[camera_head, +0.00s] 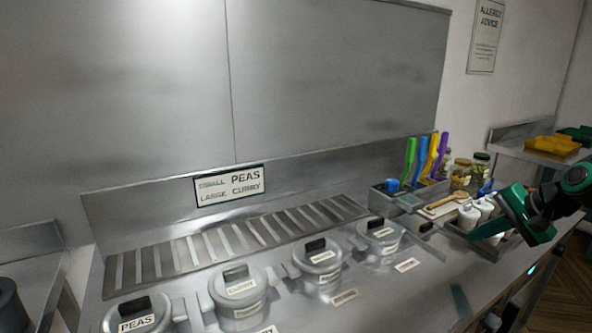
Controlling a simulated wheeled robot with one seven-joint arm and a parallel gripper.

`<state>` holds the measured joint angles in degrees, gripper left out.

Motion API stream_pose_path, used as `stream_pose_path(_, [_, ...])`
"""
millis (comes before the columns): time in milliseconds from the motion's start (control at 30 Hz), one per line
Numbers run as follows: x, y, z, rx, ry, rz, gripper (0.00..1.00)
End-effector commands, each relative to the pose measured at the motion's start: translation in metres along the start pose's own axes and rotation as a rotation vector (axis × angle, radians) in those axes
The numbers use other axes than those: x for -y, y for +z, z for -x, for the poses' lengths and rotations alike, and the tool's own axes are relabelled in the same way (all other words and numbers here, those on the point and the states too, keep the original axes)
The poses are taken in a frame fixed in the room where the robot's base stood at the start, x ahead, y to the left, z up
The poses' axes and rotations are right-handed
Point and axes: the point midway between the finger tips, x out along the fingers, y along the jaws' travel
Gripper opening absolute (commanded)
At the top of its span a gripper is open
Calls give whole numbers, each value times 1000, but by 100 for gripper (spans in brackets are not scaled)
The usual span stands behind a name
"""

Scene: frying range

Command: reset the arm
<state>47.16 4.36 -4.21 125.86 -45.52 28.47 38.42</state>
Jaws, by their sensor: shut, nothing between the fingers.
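My arm comes in from the right edge in green and black. My gripper (497,228) is at its end, over the right part of the steel counter, close to the white containers (470,214). It is shut and empty. I cannot tell from this view whether it touches the containers. My fingertips are small and partly lost against the things behind them.
Several lidded steel pots line the counter, including one labelled PEAS (137,322) and one labelled CURRY (240,290). A slatted drain (230,240) lies behind them. Yellow trays (553,146) sit at back right.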

Motion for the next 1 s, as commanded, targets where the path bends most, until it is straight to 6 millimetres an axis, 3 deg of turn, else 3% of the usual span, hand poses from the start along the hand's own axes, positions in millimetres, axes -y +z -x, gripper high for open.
stream_pose_path(33, [-4,18,3,4,54,51,0])
stream_pose_path(167, [-31,62,16,25,217,172,0])
stream_pose_path(400, [-93,140,60,105,465,350,0])
stream_pose_path(600, [-143,191,96,192,594,435,0])
stream_pose_path(800, [-168,214,113,242,645,463,0])
stream_pose_path(1000, [-170,215,114,246,648,465,0])
